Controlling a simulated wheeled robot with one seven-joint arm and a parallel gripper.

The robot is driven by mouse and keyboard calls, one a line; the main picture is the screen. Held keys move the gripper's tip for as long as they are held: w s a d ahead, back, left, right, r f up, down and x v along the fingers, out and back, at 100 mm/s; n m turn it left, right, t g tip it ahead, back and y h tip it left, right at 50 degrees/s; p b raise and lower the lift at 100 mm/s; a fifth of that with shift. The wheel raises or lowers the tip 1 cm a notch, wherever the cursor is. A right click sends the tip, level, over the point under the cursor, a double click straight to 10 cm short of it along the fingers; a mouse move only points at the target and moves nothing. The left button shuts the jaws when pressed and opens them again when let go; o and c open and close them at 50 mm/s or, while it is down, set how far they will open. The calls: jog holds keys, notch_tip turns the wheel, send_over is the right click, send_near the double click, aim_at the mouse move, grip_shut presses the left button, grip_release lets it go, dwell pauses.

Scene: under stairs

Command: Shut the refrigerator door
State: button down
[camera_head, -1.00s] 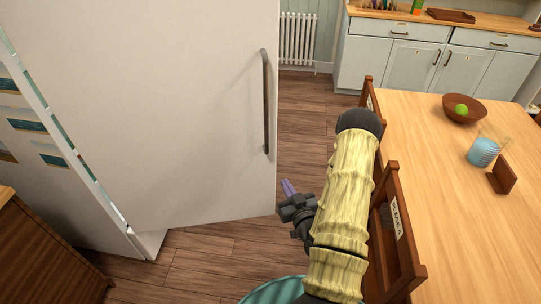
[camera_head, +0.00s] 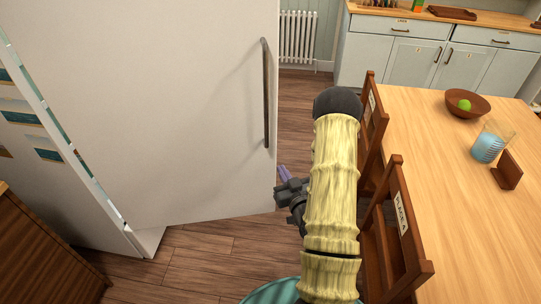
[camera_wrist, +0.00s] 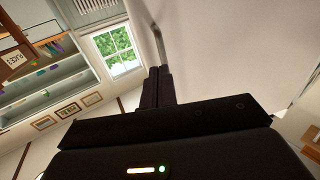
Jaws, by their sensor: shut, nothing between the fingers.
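The white refrigerator door (camera_head: 170,110) stands partly open in the head view, with a gap along its left edge beside the refrigerator body (camera_head: 40,175). Its grey vertical handle (camera_head: 266,95) is near the door's right edge. My gripper (camera_head: 283,174) is just right of the door's lower right edge, below the handle. In the wrist view my gripper (camera_wrist: 158,72) has its dark fingers together and empty, with the door (camera_wrist: 220,50) to their right and the handle (camera_wrist: 157,45) just beyond the tips. I cannot tell whether the fingers touch the door.
Wooden chairs (camera_head: 398,225) stand close to the right of my arm, at a table (camera_head: 450,190) with a bowl (camera_head: 467,106) and a glass (camera_head: 488,147). A wooden cabinet (camera_head: 40,250) is at the lower left. Bare floor (camera_head: 215,260) lies below the door.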

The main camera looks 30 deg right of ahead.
aim_at(267, 145)
jog(key=shift+w+f+b, duration=0.2)
jog(key=shift+w+b, duration=0.55)
jog(key=shift+b, duration=1.3)
jog(key=shift+w+b, duration=0.1)
jog(key=shift+b, duration=0.3)
jog(key=w, duration=0.2)
jog(key=w+p, duration=0.1)
jog(key=w, duration=0.4)
jog(key=shift+w+d+r+p, duration=0.3)
jog(key=shift+w+d, duration=0.1)
jog(key=shift+w+d+f, duration=0.1)
jog(key=shift+w, duration=0.5)
jog(key=shift+w, duration=0.15)
